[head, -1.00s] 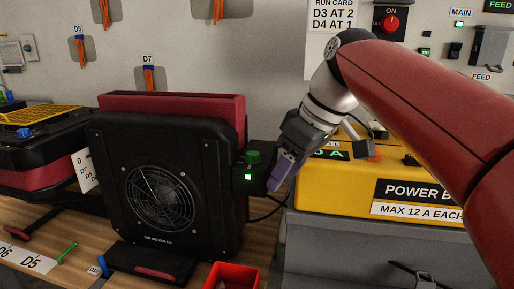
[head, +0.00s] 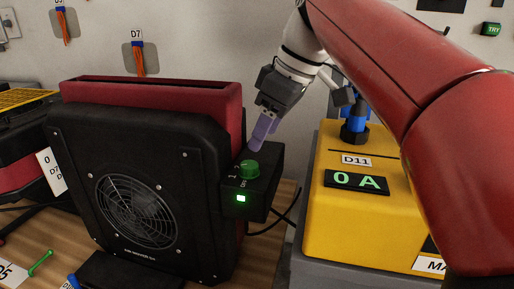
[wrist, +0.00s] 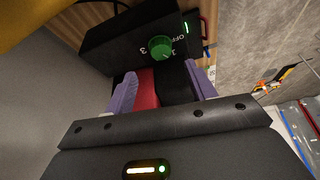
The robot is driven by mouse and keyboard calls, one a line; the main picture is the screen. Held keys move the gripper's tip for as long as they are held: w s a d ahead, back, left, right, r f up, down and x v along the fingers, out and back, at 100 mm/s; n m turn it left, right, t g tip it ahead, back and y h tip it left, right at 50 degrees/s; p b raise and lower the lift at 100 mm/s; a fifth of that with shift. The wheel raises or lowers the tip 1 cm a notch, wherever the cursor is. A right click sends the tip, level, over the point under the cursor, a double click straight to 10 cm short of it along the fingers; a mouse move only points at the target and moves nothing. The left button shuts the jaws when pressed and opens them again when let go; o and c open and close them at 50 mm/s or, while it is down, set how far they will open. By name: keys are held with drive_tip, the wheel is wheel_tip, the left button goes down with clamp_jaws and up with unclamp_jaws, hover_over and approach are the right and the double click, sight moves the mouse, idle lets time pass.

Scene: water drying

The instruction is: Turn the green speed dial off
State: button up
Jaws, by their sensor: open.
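The green speed dial (head: 249,169) sits on top of a black control box (head: 266,186) fixed to the right side of the fan unit. In the wrist view the dial (wrist: 161,46) shows with a 3 and OFF printed around it; I cannot tell its exact setting. A green light (head: 241,198) glows on the box's front face. My gripper (head: 260,137), with purple fingers, is open, just above and behind the dial in the head view. In the wrist view the dial lies beyond the gap between the fingertips (wrist: 164,78), apart from them.
The black fan unit (head: 185,180) with a red top stands left of the box. A yellow power box (head: 335,225) reading 0 A stands close on the right. A black cable (head: 282,222) runs between them. A green tool (head: 40,262) lies on the wooden bench.

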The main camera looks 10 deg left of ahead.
sight(250, 164)
drive_tip(key=b+x, duration=0.1)
drive_tip(key=x, duration=0.6)
drive_tip(key=shift+s+a+f+b, duration=0.1)
drive_tip(key=shift+f+b, duration=0.15)
drive_tip(key=shift+b, duration=0.1)
drive_tip(key=c, duration=1)
drive_tip(key=shift+o, duration=0.2)
